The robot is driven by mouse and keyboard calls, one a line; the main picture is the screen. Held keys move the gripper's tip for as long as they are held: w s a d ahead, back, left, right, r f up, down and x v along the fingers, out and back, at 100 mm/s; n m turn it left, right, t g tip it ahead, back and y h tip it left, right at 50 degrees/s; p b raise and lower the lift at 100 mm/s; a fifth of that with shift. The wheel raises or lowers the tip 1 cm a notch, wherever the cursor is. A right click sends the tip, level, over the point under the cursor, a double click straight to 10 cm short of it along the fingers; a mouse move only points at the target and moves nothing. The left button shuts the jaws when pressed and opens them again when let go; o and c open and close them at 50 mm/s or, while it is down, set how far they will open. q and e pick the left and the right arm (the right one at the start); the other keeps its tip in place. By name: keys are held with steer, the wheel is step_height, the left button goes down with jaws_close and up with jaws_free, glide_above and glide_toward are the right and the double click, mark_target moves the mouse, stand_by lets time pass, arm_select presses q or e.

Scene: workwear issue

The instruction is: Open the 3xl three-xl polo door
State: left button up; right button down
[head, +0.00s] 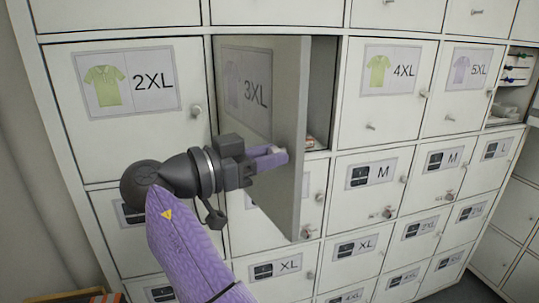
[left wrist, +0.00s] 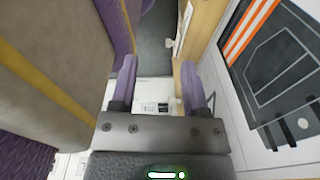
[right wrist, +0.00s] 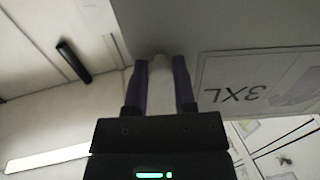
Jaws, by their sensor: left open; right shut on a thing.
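The 3XL polo door (head: 285,75) stands partly open, swung outward from its left side. It has a label with a polo shirt and "3XL". A strip of the dark compartment (head: 321,90) shows past its right edge. My right gripper (head: 272,158) is at the door's front near its free edge. In the right wrist view its fingers (right wrist: 162,85) are shut on the pale door knob (right wrist: 160,68), and the 3XL label appears upside down. My left gripper is out of the head view; in the left wrist view its fingers (left wrist: 158,88) are apart and empty.
Closed doors surround it: 2XL (head: 150,130) on the left, 4XL (head: 385,105) and 5XL (head: 465,95) on the right, more below. An open shelf (head: 510,95) is at far right. In the left wrist view, an orange-striped poster (left wrist: 275,75) is close by.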

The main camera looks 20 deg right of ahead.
mark_target(286, 84)
steer(key=shift+c, duration=2.2)
jaws_free()
steer(key=shift+r, duration=0.1)
steer(key=shift+r, duration=0.1)
step_height(286, 84, up, 10)
steer(key=shift+f+p, duration=0.1)
steer(key=shift+p, duration=0.6)
